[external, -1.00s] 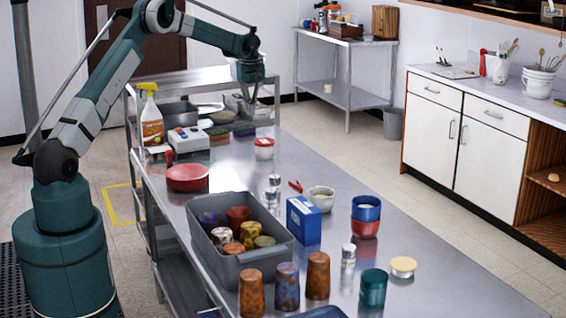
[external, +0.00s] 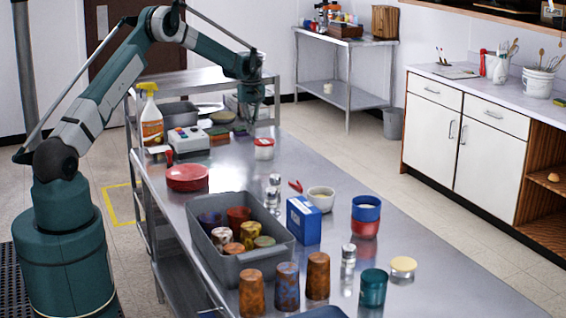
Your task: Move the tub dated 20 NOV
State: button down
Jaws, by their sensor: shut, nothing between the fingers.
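No date can be read on anything, so I cannot tell which tub is dated 20 NOV. A small white tub with a red lid (external: 264,147) stands on the steel table, towards its far end. My gripper (external: 250,122) is just beyond and above it, pointing down, shut and empty; its fingertips are small and hard to make out. Whether it touches anything cannot be told. Other containers are a white bowl-like tub (external: 320,197), a blue and red stack (external: 366,213), a teal jar (external: 373,288) and a low yellow-topped tub (external: 403,268).
A grey bin (external: 275,258) holds several patterned cups. A blue box (external: 303,222), shakers (external: 273,190), a red round pan or lid (external: 187,178), a button box (external: 188,139) and a spray bottle (external: 151,118) stand around. The table's right side (external: 330,160) is mostly clear.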

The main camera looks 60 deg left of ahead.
aim_at(264, 146)
jog(key=shift+d+f, duration=0.3)
jog(key=shift+d, duration=0.55)
jog(key=shift+d+f, duration=0.3)
jog(key=shift+d, duration=0.85)
jog(key=shift+d, duration=0.1)
jog(key=d+b, duration=0.5)
jog(key=d, duration=1.3)
jog(key=shift+d, duration=0.25)
jog(key=shift+a, duration=0.1)
